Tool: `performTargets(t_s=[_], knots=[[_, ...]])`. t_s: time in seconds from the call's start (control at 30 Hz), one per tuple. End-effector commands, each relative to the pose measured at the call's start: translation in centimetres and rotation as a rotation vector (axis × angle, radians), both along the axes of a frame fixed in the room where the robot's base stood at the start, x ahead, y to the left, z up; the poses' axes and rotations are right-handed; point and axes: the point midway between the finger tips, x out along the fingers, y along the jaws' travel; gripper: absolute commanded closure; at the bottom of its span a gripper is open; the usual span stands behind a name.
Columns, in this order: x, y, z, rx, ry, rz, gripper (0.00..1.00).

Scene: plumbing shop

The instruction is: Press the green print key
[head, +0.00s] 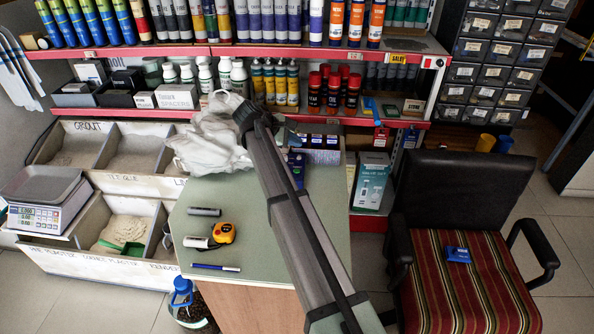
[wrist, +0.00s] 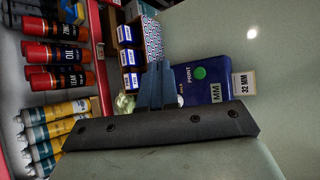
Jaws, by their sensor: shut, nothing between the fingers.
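A dark blue label printer (wrist: 213,78) lies on the counter in the wrist view. Its round green print key (wrist: 199,73) shows clearly, with the word PRINT beside it. A small pale key (wrist: 180,100) sits nearer the fingers. My gripper (wrist: 158,66) is shut and empty, its fingertips just left of the printer in that view, apart from the green key. I cannot tell how high they are above the counter.
The counter (head: 260,205) holds a tape measure (head: 223,232), a pen (head: 215,267) and a crumpled white bag (head: 212,140). A label reading 32 MM (wrist: 243,83) is by the printer. Boxes (wrist: 130,50) and shelved cans (wrist: 55,53) stand close by. The counter's right side in the wrist view is clear.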

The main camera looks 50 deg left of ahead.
Motion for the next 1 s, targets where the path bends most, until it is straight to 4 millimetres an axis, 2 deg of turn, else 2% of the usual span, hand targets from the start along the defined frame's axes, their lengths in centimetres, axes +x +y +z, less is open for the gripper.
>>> performTargets(t_s=[0.2,0.53,0.67,0.87,1.0], knots=[[0.0,0.0,1.9,-0.001,0.000,0.001,1.00],[0.0,0.0,2.3,0.000,0.000,0.000,1.00],[0.0,0.1,3.9,0.002,0.000,0.000,1.00],[0.0,0.0,4.8,0.000,0.001,-0.001,1.00],[0.0,0.0,6.3,0.000,0.000,0.000,1.00]])
